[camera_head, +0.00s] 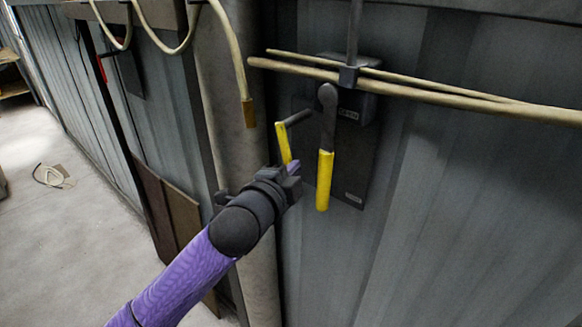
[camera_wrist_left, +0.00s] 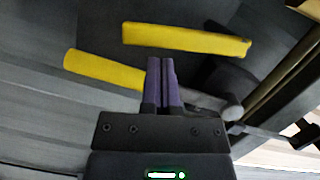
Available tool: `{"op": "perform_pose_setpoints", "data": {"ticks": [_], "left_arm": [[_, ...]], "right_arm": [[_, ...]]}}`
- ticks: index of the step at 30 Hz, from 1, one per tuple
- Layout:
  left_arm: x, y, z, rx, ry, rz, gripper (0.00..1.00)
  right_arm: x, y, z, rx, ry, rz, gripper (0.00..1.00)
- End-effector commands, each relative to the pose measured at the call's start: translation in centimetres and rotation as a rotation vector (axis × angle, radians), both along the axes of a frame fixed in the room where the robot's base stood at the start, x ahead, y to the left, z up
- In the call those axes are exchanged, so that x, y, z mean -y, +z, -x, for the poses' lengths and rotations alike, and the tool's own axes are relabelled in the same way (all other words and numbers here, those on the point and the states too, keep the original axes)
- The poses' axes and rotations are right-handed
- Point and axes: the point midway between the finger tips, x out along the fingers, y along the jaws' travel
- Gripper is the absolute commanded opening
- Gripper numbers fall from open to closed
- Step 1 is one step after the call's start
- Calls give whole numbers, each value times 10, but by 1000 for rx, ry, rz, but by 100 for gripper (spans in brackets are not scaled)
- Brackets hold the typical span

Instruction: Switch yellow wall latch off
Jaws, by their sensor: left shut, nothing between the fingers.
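The wall latch is a dark plate (camera_head: 349,182) with a box on top, fixed to the corrugated wall. A yellow-ended lever (camera_head: 325,180) hangs down its front. A second, shorter yellow handle (camera_head: 284,143) on a bent dark arm sits to its left. My left gripper (camera_head: 292,168) is shut and empty, just below that shorter handle and left of the hanging lever. The left wrist view shows the purple fingertips (camera_wrist_left: 161,62) together, with one yellow bar (camera_wrist_left: 187,39) beyond them and another yellow grip (camera_wrist_left: 103,70) to their left. Contact cannot be told. My right gripper is not in view.
Pale cables (camera_head: 440,88) cross the wall in front of the latch box. A thick vertical pipe (camera_head: 222,105) stands left of the latch, with another cable hanging by it. Brown panels (camera_head: 168,210) lean at the lower left. Open floor (camera_head: 50,255) lies further left.

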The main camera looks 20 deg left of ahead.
Motion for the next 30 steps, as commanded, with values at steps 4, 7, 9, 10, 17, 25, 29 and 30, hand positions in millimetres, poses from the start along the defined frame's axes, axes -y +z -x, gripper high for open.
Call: {"op": "perform_pose_setpoints", "data": {"ticks": [4,7,9,10,17,25,29,30], "left_arm": [[-2,-1,-1,0,0,0,0],[-2,-1,0,0,0,1,0],[-2,-1,0,0,0,0,0],[-3,-1,-1,1,1,-5,0],[-21,-12,-7,95,1,-269,0],[-21,-11,-7,100,0,-277,0],[-21,-11,-8,100,0,-277,0],[-21,-11,-8,100,0,-277,0]], "right_arm": [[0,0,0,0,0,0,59],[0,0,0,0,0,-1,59],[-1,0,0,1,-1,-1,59],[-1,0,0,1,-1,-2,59],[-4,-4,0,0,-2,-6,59],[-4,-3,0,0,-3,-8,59],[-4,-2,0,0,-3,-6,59],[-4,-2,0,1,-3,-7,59]]}}
